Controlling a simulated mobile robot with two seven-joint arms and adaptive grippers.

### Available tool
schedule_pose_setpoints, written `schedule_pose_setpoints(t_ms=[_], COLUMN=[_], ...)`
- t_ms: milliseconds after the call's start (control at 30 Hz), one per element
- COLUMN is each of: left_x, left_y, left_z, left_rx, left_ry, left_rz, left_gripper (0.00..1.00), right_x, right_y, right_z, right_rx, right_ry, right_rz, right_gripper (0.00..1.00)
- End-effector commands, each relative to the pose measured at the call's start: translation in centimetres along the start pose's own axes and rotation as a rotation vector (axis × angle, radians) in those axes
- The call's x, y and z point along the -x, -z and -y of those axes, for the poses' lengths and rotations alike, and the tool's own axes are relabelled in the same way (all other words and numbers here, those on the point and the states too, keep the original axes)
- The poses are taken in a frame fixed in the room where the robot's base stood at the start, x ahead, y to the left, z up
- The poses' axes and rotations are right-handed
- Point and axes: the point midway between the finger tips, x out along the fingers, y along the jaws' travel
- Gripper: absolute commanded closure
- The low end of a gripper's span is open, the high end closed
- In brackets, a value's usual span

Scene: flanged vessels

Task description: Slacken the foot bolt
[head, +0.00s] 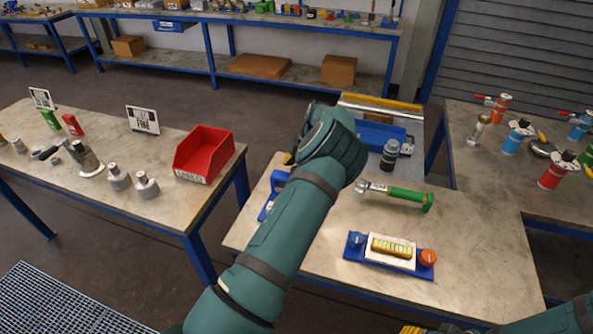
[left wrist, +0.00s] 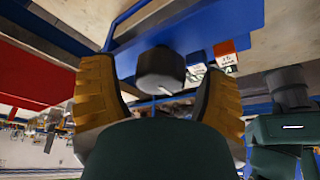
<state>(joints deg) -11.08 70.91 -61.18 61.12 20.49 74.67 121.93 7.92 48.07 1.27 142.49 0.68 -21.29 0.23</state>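No foot bolt can be made out in either view. A green-handled wrench (head: 395,193) with a silver head lies on the middle table. My left arm reaches over that table in the head view, and its hand hides its own fingers there. In the left wrist view my left gripper (left wrist: 155,92) is open, its yellow-and-black fingers wide apart. A dark round knob-like part (left wrist: 160,72) with a white mark shows between them, with gaps on both sides. Flanged vessels stand on the right table: blue (head: 518,138), red (head: 558,170) and orange (head: 498,108). Only a yellow sliver of my right gripper (head: 412,330) shows.
A blue fixture (head: 354,254) with blue and orange knobs sits at the middle table's front. A dark grey cylinder (head: 390,153) stands near a blue tray (head: 375,133). A red bin (head: 204,153) and metal parts occupy the left table. The middle table's right side is clear.

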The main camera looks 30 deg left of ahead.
Motion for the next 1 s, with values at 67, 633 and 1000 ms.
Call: schedule_pose_setpoints(t_ms=[67,633,1000], left_x=[0.1,7.1,11.8], left_y=[0.0,0.0,0.0], left_z=[0.0,-0.1,0.0], left_rx=[-0.001,-0.001,0.0], left_ry=[-0.002,-0.007,-0.002], left_rz=[0.001,0.006,0.002], left_gripper=[0.25,0.25,0.25], right_x=[0.0,0.0,0.0], right_y=[0.0,0.0,0.0], right_z=[0.0,0.0,0.0], right_rx=[0.0,0.0,0.0], right_ry=[0.0,0.0,0.0], right_rz=[0.0,0.0,0.0], right_gripper=[0.53,0.53,0.53])
